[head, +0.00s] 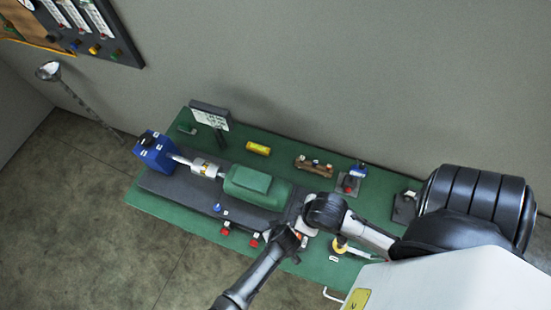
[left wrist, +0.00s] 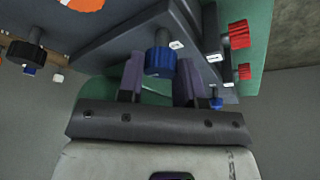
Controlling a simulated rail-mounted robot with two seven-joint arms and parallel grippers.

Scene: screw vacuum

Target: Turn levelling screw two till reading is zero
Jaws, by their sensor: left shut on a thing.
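In the left wrist view, a blue knurled screw knob (left wrist: 160,62) on a dark stem hangs under a grey plate, with a small white tag beside it, too small to read. My left gripper (left wrist: 161,72) has its two purple-grey fingers on either side of this knob and is shut on it. In the head view, my left gripper (head: 291,239) is at the front right of the dark base plate (head: 165,187), and the knob is hidden there. My right arm reaches in close beside it; its fingers cannot be made out. No reading is legible.
Red knobs (left wrist: 239,34) and another blue knob (left wrist: 215,103) sit close to the right of my left fingers. On the green table (head: 150,205) stand a blue box (head: 156,151), a green housing (head: 255,186), a yellow cylinder (head: 258,148) and a wooden block (head: 314,167).

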